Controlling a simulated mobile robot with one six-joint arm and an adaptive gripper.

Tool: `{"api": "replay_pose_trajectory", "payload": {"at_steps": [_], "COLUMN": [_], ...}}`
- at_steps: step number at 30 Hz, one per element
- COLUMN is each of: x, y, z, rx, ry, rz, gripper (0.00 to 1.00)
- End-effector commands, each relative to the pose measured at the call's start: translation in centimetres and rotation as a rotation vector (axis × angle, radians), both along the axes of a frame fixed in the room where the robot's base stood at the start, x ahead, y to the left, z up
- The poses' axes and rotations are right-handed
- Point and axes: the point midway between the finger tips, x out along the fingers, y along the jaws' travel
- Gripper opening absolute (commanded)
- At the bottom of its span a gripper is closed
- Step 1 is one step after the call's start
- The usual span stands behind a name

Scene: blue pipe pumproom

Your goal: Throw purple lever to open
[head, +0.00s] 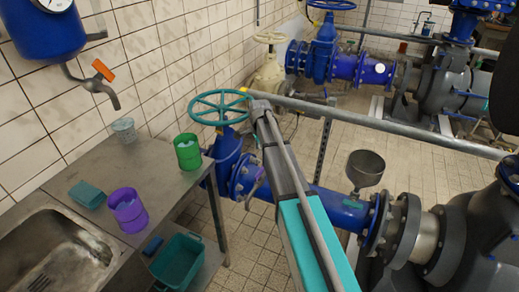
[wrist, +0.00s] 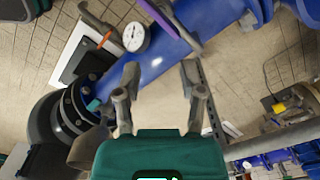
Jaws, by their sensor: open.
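In the wrist view a purple lever (wrist: 157,16) runs along the blue pipe (wrist: 190,25) near the top edge, beyond my fingertips. In the head view a small purplish handle (head: 255,187), probably the same lever, shows beside the blue pipe (head: 340,207), left of my arm. My gripper (wrist: 159,70) is open and empty, its two fingers apart and pointing towards the pipe. The lever is clear of the fingers in the wrist view. In the head view my gripper cannot be made out clearly at the far end of my arm.
A round gauge (wrist: 136,36) and an orange handle (wrist: 104,40) lie near the pipe. A teal handwheel (head: 220,107) stands left of my arm. A grey rail (head: 390,127) crosses behind it; a funnel (head: 365,168) is right. A metal counter (head: 150,160) is left.

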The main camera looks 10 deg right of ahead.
Motion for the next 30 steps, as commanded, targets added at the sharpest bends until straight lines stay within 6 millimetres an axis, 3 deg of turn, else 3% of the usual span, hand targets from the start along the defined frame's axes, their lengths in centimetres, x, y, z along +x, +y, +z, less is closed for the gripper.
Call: {"api": "replay_pose_trajectory", "payload": {"at_steps": [1, 30], "x": [0.0, -12.7], "y": [0.0, -0.1], "z": [0.9, 6.3], "rx": [0.000, 0.000], "ry": [0.000, 0.000], "rz": [0.000, 0.409], "gripper": [0.51, 0.51]}}
